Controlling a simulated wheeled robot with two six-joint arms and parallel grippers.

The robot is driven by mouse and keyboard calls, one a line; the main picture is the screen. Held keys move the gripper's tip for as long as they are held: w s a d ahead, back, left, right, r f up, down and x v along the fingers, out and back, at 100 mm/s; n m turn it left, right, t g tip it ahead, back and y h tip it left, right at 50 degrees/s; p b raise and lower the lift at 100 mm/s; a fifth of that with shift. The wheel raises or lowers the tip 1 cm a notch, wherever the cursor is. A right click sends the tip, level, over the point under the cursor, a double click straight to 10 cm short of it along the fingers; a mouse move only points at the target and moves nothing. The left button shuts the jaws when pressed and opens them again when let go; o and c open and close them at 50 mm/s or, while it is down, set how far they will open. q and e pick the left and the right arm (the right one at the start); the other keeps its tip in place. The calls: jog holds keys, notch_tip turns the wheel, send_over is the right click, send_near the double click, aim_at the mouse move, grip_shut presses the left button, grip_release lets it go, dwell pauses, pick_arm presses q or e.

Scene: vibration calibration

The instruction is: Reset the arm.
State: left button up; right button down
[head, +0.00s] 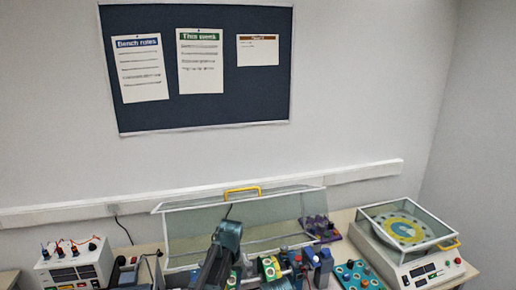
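A dark grey jointed arm-like part (222,252) rises from the bottom edge, a little left of the middle. It stands in front of the clear-lidded enclosure (195,237). A thin dark tip points up from its top. I cannot tell for sure whether it is one of my arms, and no gripper fingers can be made out on it. No second arm can be made out.
A white power unit with knobs (75,268) stands at the left. A balance-like device (412,272) with a clear cover and yellow disc stands at the right. Small blue and green parts (270,267) crowd the middle. A notice board (200,105) hangs on the wall.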

pick_arm(q)
jog(key=s+d+f+m+b, duration=0.2)
jog(key=s+f+b, duration=0.2)
jog(key=s, duration=0.6)
jog(key=s+d+f+m+b, duration=0.3)
jog(key=s+f+b, duration=0.2)
jog(key=s, duration=0.6)
notch_tip(320, 180, down, 3)
jog(key=shift+r, duration=0.2)
pick_arm(e)
notch_tip(320, 180, down, 12)
jog(key=shift+r, duration=0.2)
